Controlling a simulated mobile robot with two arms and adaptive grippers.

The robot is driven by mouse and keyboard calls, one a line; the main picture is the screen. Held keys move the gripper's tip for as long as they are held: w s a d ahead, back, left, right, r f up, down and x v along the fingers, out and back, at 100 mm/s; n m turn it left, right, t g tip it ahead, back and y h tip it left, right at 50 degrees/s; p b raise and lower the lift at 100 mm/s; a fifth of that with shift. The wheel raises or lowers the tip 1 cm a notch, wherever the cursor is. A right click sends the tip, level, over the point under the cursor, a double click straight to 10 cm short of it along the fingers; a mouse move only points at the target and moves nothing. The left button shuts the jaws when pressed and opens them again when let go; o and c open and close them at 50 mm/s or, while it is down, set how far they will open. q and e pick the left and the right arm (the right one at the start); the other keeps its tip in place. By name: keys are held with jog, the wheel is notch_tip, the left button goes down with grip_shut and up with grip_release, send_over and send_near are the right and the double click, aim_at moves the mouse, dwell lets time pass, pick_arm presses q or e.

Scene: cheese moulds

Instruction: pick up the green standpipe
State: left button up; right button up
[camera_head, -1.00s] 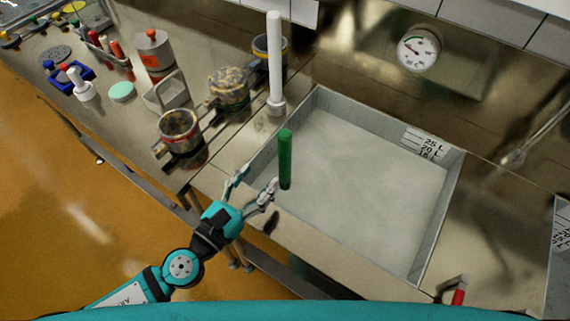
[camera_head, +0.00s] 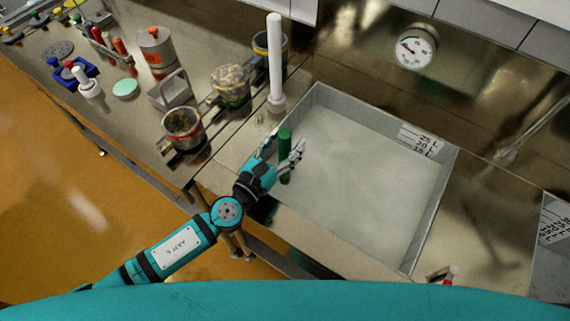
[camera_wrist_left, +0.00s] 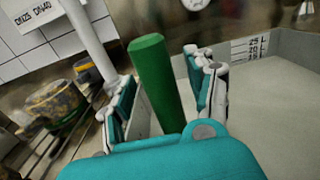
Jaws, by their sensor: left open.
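My left gripper (camera_head: 284,150) is open, with one finger on either side of the standpipe. In the wrist view (camera_wrist_left: 165,100) a gap shows on the right between pipe and finger; contact on the left finger is hard to tell. My right gripper is not in view.
A tall white pipe (camera_head: 275,60) stands behind the basin's left corner. Several pots, such as the near one (camera_head: 183,128), stand to its left. A metal box (camera_head: 170,92) and a canister (camera_head: 155,48) are further left. A small red-handled item (camera_head: 450,273) lies at the front right.

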pick_arm(q)
grip_shut()
dwell(0.3)
dwell(0.3)
